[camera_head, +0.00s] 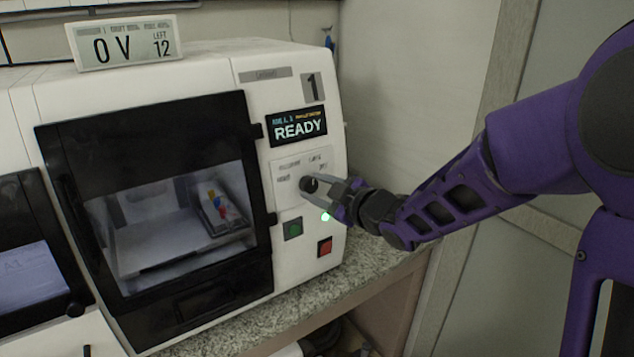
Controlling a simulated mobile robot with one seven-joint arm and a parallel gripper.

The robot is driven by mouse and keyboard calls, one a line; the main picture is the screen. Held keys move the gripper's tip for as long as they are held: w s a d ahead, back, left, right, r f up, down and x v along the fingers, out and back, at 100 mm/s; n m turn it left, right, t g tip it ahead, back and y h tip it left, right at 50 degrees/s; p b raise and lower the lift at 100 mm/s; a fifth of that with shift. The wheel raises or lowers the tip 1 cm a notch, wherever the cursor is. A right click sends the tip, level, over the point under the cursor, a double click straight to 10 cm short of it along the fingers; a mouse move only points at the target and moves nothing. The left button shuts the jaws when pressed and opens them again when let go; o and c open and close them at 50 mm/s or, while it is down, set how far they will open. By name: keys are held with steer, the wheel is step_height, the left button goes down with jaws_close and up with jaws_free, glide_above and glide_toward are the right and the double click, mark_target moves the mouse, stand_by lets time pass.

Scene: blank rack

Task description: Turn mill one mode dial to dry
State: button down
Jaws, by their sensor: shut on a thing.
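Mill one (245,65) is a white machine with a black-framed window door, marked "1" at its upper right. Its display (297,126) reads "READY". The mode dial (309,184) is a small black knob on a light label plate below the display. My gripper (318,186) comes from the right, with its fingers shut around the dial. The small words on the plate are blurred, and I cannot tell which mode the dial points to.
Below the dial are a green button (292,229) and a red button (325,246), close under my gripper. The door (75,190) is shut. A sign (124,43) reading "0 V" and "LEFT 12" stands on top. Another machine (30,245) stands at left. The granite counter (375,260) is clear at right.

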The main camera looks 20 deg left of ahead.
steer(key=m+p, duration=0.1)
steer(key=m, duration=0.3)
steer(key=shift+y+p, duration=0.3)
steer(key=shift+p, duration=0.05)
steer(key=shift+m+p, duration=0.5)
steer(key=shift+m, duration=1.2)
steer(key=shift+c, duration=2)
jaws_free()
steer(key=shift+d, duration=0.1)
steer(key=v, duration=1.7)
steer(key=shift+d+f+p, duration=0.15)
steer(key=shift+f+p, duration=0.1)
steer(key=shift+p, duration=0.1)
steer(key=shift+s, duration=0.1)
